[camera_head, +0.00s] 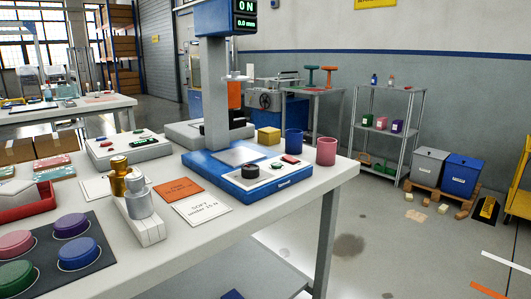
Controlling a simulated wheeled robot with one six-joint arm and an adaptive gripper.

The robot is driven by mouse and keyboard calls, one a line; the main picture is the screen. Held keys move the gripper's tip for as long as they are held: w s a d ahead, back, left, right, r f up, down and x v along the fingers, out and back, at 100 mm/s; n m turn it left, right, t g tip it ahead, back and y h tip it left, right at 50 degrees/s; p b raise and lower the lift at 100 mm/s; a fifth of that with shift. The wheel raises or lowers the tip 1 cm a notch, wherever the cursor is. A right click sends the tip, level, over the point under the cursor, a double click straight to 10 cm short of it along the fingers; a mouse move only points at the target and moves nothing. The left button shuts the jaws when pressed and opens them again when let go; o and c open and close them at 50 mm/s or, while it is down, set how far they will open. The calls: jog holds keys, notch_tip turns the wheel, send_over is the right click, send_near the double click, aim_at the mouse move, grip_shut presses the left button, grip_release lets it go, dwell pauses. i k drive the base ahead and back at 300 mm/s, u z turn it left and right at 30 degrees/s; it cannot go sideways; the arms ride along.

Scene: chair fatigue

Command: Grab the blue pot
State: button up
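A small blue cylindrical pot (294,142) stands upright on the white worktable (245,228), near its far right end. My gripper does not show in the head view.
A pink pot (326,151) stands at the table's right edge. Metal weights (138,190) stand nearer. Floor right of the table is mostly clear.

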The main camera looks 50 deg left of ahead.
aim_at(294, 137)
jog(key=z, duration=0.05)
jog(key=k, duration=0.1)
jog(key=u, duration=1.15)
